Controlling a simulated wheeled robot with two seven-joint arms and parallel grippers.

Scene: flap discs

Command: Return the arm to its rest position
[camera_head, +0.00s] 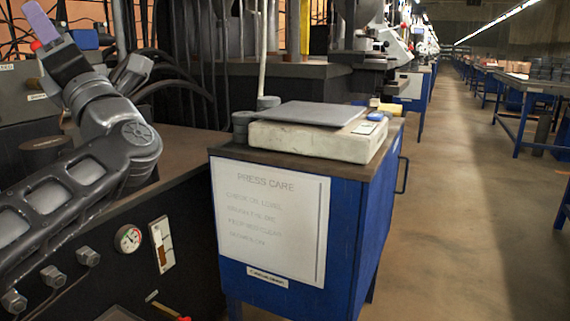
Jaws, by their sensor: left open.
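My left arm comes in from the left, dark grey with pale panels, and bends at an elbow-like joint before rising to the upper left. My left gripper (52,45) is at its end, high in the upper left corner, with a purple-grey part and a small red spot showing. It is open, and I see nothing held in it. It is small and partly lost against the dark machinery, so its fingers are hard to make out. My right arm and right gripper are not in view.
A blue cabinet (345,230) with a "PRESS CARE" sheet (270,220) stands at centre, bearing a pale block (320,141) with a grey plate (310,113), and small grey cylinders (243,124). A pressure gauge (128,238) is at lower left. The aisle floor (465,220) is clear.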

